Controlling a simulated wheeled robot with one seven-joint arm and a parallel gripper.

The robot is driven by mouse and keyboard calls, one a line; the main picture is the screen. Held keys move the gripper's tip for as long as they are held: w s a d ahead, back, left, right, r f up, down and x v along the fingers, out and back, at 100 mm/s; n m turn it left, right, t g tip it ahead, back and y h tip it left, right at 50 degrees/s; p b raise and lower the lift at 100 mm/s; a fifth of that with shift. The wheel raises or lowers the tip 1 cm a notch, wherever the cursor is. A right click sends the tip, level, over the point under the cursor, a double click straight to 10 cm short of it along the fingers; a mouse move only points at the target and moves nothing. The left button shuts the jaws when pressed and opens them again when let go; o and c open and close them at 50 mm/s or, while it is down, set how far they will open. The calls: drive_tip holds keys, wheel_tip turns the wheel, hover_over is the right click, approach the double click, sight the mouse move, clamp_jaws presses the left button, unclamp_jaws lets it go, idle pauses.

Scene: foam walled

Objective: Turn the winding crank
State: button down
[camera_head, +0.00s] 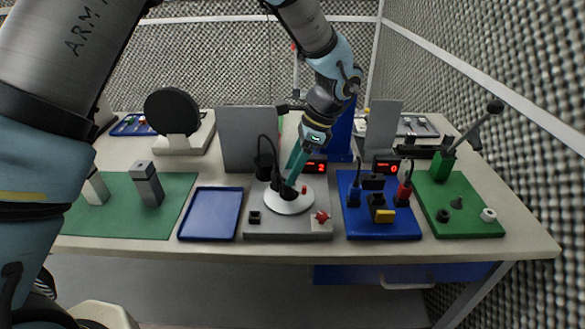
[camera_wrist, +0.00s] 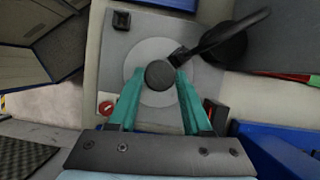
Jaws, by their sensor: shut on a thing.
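The winding crank sits on a grey box (camera_head: 262,222) with a pale round disc (camera_head: 289,205) on top. My gripper (camera_head: 291,183) comes down from above with teal fingers over the disc. In the wrist view, the crank's round dark knob (camera_wrist: 160,74) lies between the fingertips of my gripper (camera_wrist: 158,78), which is shut on it. The pale disc (camera_wrist: 150,50) shows around and behind the knob. The rest of the crank arm is mostly hidden by the knob and fingers. A small display (camera_head: 314,167) behind the box shows a red digit that looks like 2.
A black post with a curved cable (camera_head: 265,160) stands close behind the disc. The box has a red knob (camera_head: 321,217) and a black switch (camera_head: 254,217). An empty blue tray (camera_head: 209,214) lies left; a blue board (camera_head: 379,225) and green board (camera_head: 464,222) lie right.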

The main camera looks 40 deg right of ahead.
drive_tip(key=shift+s+a+m+t+h+b, duration=0.15)
drive_tip(key=shift+m+t+h, duration=0.3)
drive_tip(key=shift+m, duration=1.25)
drive_tip(key=shift+a+m+t+h+b, duration=0.15)
drive_tip(key=shift+m+t+h, duration=0.3)
drive_tip(key=shift+m, duration=1.25)
drive_tip(key=shift+m+h, duration=0.9)
drive_tip(key=shift+m, duration=1)
drive_tip(key=shift+a+m+h, duration=0.15)
drive_tip(key=shift+m+h, duration=0.55)
drive_tip(key=shift+m, duration=1)
drive_tip(key=shift+a+m+g+h+p, duration=0.1)
drive_tip(key=shift+m+g+h+p, duration=0.3)
drive_tip(key=shift+m, duration=1.25)
drive_tip(key=shift+a+m+g+h+b, duration=0.15)
drive_tip(key=shift+m+h, duration=0.55)
drive_tip(key=shift+m, duration=0.95)
drive_tip(key=shift+w+m+g+h+p, duration=0.2)
drive_tip(key=shift+m+g+p, duration=0.2)
drive_tip(key=shift+m, duration=0.55)
drive_tip(key=shift+w+m+g+h+p, duration=0.1)
drive_tip(key=shift+m+g+h+p, duration=0.2)
drive_tip(key=shift+m, duration=0.65)
drive_tip(key=shift+m+g+p, duration=0.45)
drive_tip(key=shift+m, duration=0.65)
drive_tip(key=shift+m, duration=0.6)
drive_tip(key=shift+c, duration=1.8)
unclamp_jaws()
